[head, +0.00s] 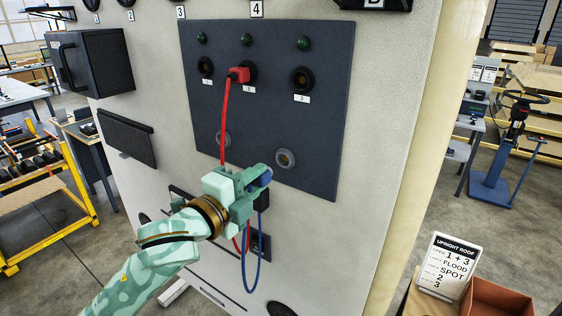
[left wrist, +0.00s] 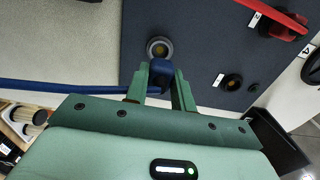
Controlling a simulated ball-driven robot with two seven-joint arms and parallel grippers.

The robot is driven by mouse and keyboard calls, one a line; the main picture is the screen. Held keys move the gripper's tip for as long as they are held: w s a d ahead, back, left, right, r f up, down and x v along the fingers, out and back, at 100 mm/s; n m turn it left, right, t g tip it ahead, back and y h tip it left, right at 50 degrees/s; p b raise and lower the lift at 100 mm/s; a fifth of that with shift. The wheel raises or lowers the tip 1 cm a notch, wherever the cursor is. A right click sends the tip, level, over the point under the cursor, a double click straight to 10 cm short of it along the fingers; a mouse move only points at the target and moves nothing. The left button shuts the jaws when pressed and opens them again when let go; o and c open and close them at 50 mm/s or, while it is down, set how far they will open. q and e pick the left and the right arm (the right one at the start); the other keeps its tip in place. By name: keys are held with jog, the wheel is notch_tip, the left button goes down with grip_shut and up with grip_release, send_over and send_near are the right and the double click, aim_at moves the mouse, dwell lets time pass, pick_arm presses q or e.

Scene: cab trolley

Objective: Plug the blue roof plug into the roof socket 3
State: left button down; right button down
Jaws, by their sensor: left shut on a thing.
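My left gripper (head: 258,178) is shut on the blue roof plug (head: 265,177), just below and left of the lower right grey ring on the panel. The blue plug (left wrist: 161,72) also shows between the fingers in the left wrist view, close under that ring; whether they touch I cannot tell. Its blue cable (head: 262,235) hangs in a loop below the gripper. Roof socket 3 (head: 302,80) is the rightmost round black socket in the upper row, above its label, and looks empty. My right gripper is out of view.
A red plug (head: 238,74) sits at socket 2, its red cable (head: 223,125) hanging down behind my gripper. Socket 1 (head: 205,67) looks empty. Grey rings (head: 285,158) sit low on the dark panel (head: 325,130). A sign (head: 443,266) stands at lower right.

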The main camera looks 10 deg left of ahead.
pick_arm(q)
jog(key=s+d+r+p, duration=0.2)
jog(key=d+r+p, duration=0.1)
jog(key=r+p, duration=0.9)
notch_tip(320, 180, up, 5)
jog(key=shift+f, duration=0.1)
jog(key=shift+w, duration=0.1)
jog(key=shift+x, duration=2.8)
jog(key=shift+w+d, duration=0.2)
jog(key=shift+w, duration=0.2)
